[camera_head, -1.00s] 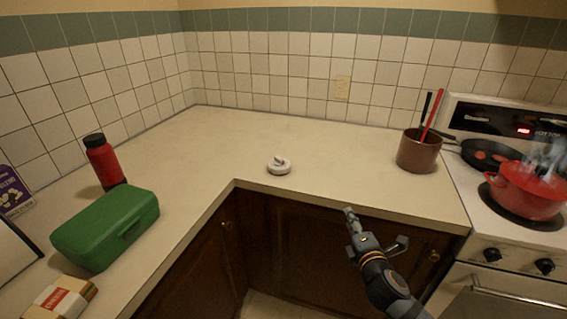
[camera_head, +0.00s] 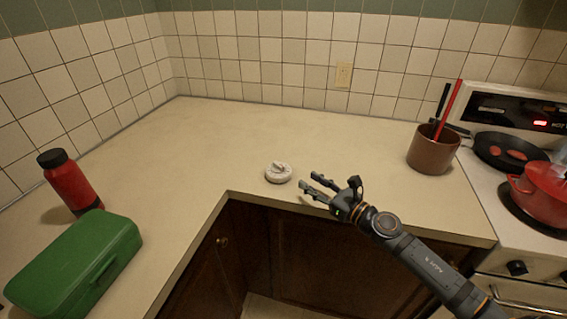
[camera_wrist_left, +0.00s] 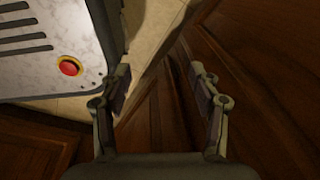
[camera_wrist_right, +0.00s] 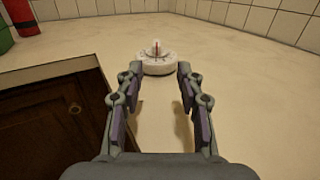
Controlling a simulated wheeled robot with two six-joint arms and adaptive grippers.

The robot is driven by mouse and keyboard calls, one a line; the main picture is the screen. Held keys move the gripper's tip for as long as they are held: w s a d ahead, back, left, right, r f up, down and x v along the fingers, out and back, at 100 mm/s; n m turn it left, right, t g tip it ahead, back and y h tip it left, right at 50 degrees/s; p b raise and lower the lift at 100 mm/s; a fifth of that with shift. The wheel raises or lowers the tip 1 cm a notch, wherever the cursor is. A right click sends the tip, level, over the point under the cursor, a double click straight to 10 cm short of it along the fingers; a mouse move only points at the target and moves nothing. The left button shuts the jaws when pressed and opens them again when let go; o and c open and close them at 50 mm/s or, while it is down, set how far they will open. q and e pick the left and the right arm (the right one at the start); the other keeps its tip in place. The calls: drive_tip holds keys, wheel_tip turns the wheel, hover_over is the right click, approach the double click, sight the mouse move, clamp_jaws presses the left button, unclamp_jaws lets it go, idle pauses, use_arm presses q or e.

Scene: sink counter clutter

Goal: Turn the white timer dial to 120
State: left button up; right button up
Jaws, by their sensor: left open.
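The white timer dial (camera_head: 278,172) sits on the counter near the inside corner of its front edge. It is a round base with a raised knob on top; it also shows in the right wrist view (camera_wrist_right: 156,60), just beyond the fingertips. Its numbers are too small to read. My right gripper (camera_head: 316,187) is open and empty, to the right of the dial and apart from it. In the right wrist view the fingers (camera_wrist_right: 157,72) are spread with the dial between and ahead of them. My left gripper (camera_wrist_left: 160,78) is open and empty, facing cabinet doors and floor.
A green box (camera_head: 75,265) and a red bottle (camera_head: 70,182) stand on the left counter. A brown crock (camera_head: 432,150) with utensils stands at the right, beside the stove with a black pan (camera_head: 500,151) and red pot (camera_head: 545,192). The counter behind the dial is clear.

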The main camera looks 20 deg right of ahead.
sight(283, 167)
drive_tip(key=p+x, duration=0.1)
drive_tip(key=x, duration=0.2)
drive_tip(key=p+x, duration=0.2)
drive_tip(key=x, duration=0.1)
drive_tip(key=shift+s+a+r, duration=0.15)
drive_tip(key=shift+a+r, duration=0.1)
drive_tip(key=x, duration=0.3)
drive_tip(key=f+x, duration=0.1)
drive_tip(key=x, duration=0.1)
drive_tip(key=shift+w+p, duration=0.2)
drive_tip(key=shift+p, duration=0.15)
drive_tip(key=shift+c, duration=0.3)
clamp_jaws()
